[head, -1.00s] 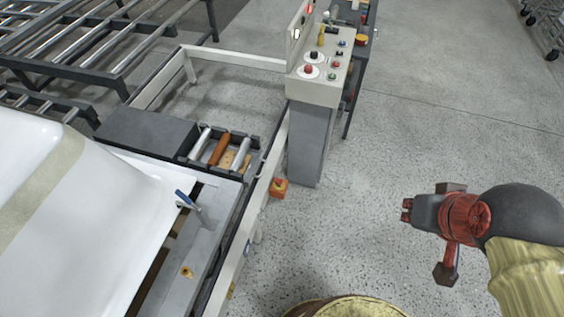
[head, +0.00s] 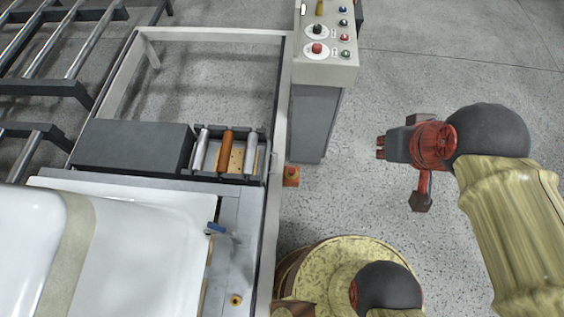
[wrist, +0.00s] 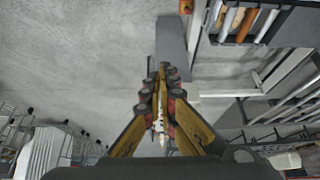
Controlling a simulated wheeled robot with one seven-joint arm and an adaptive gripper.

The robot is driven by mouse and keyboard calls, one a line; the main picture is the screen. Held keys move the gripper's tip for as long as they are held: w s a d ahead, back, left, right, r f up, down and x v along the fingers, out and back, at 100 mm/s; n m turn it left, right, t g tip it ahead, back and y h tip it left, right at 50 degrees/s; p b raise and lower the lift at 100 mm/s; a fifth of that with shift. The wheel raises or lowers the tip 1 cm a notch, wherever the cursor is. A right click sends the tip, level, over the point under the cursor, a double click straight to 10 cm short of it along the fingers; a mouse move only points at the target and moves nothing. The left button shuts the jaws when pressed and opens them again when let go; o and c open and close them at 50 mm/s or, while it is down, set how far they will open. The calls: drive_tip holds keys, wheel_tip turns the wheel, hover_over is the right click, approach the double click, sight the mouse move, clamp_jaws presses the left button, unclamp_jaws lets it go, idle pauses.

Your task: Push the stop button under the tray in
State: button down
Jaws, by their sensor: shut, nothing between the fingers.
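The stop button (head: 291,172) is a small red knob on an orange box, low on the outer side of the white frame, beside and below the tray. The orange box also shows at the top edge of the wrist view (wrist: 186,6). The tray (head: 192,165) is dark and holds several rollers, one of them orange-brown; it shows at the top right of the wrist view (wrist: 222,33). My gripper (head: 381,148) is shut and empty, to the right of the button and apart from it. Its closed fingers (wrist: 163,70) point up the wrist view.
A control panel (head: 325,68) with several buttons stands on a grey pedestal (head: 310,125) behind the stop button. A white frame rail (head: 272,215) runs along the button's left. White tub shell (head: 130,250) lies at left. Open concrete floor (head: 450,80) is at right.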

idle(0.3)
drive_tip(key=w+a+f+m+g, duration=0.1)
drive_tip(key=w+a+f+m, duration=0.15)
drive_tip(key=w, duration=0.55)
drive_tip(key=w+a+f+m+g, duration=0.1)
drive_tip(key=w+a+f+m, duration=0.2)
drive_tip(key=w, duration=0.5)
drive_tip(key=w+a+f+m+g, duration=0.1)
drive_tip(key=w+a+f+m, duration=0.1)
drive_tip(key=w+f, duration=0.4)
drive_tip(key=w+a+f+m, duration=0.25)
drive_tip(key=w+f, duration=0.25)
drive_tip(key=f, duration=0.3)
drive_tip(key=a+f+m+g, duration=0.1)
drive_tip(key=a+f+m, duration=0.2)
drive_tip(key=f, duration=1.5)
drive_tip(key=w+a+f+m+g+p, duration=0.1)
drive_tip(key=a+f+m, duration=0.3)
drive_tip(key=f, duration=1.5)
drive_tip(key=shift+w+f+m+g, duration=0.15)
drive_tip(key=shift+f+m+g, duration=0.15)
drive_tip(key=shift+m, duration=0.4)
